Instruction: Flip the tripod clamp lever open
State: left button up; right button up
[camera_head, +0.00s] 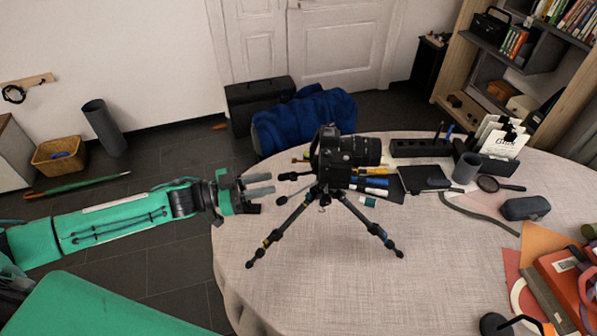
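A black camera (352,151) is mounted on a small black tripod (325,190), which stands upright with its legs spread on the round table (400,285). Dark knobs or handles (288,177) stick out from the tripod head to the left. The clamp lever is too small to tell apart from them. My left gripper (272,184) comes in from the left, over the table's left edge. Its two grey fingers point right at the tripod head and show a gap between them, with nothing held. A short space separates the fingertips from the knobs. My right gripper is not in view.
Pens and markers (370,181) lie behind the tripod, near a dark notebook (424,178). A grey cup (466,168), magnifying glass (488,184) and case (526,208) stand farther right. Books (566,277) lie at the right edge. The table's front middle is clear.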

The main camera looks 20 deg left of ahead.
aim_at(301, 175)
pick_arm(q)
jog(key=p+x, duration=0.2)
jog(key=x, duration=0.7)
jog(key=shift+w+d+p, duration=0.2)
jog(key=shift+d+p, duration=0.15)
jog(key=shift+p, duration=0.05)
grip_shut()
